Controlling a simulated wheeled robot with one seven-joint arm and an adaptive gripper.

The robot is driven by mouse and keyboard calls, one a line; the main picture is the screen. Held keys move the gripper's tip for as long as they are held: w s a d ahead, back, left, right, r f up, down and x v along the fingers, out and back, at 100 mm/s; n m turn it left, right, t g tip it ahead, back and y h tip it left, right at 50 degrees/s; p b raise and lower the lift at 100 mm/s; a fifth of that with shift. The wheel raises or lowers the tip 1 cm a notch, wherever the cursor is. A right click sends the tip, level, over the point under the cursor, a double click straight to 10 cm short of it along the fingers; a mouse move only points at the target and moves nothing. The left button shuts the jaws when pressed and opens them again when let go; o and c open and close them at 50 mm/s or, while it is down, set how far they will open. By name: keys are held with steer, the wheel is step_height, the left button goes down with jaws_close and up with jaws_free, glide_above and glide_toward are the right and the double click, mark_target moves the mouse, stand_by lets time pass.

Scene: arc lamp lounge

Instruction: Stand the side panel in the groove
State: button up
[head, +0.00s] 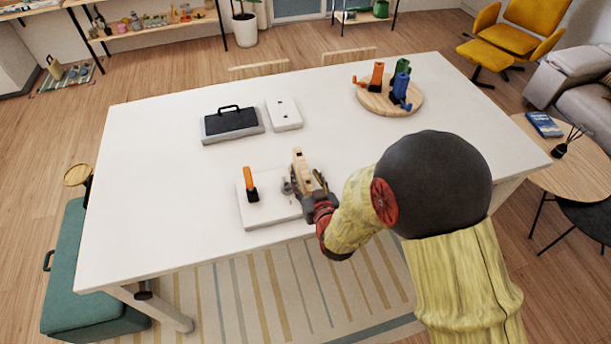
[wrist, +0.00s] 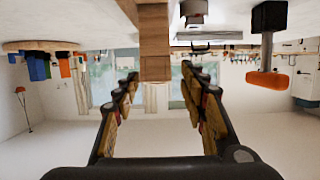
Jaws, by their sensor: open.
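A tan wooden piece (head: 297,158), which looks like the side panel, stands upright at the right part of a white base board (head: 268,212). In the wrist view, which is upside down, the wooden piece (wrist: 155,45) reaches in from the top edge, in line with the gap between my fingertips. My gripper (head: 305,184) is open at the board, with gaps showing on both sides of the piece (wrist: 159,76). The groove and the piece's foot are hidden, so I cannot tell whether it is seated. An orange-handled black clamp (head: 250,185) stands on the board's left part.
Behind the board are a dark case with a handle (head: 232,123) and a white block with dark spots (head: 284,114). A round wooden tray (head: 372,104) holds orange, green and blue clamps at the back right. The table's left side (head: 150,200) is clear.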

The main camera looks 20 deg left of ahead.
mark_target(303, 169)
steer(key=shift+x, duration=2.5)
steer(key=shift+d, duration=0.1)
steer(key=c, duration=0.3)
steer(key=c, duration=0.8)
steer(key=shift+w+r, duration=0.1)
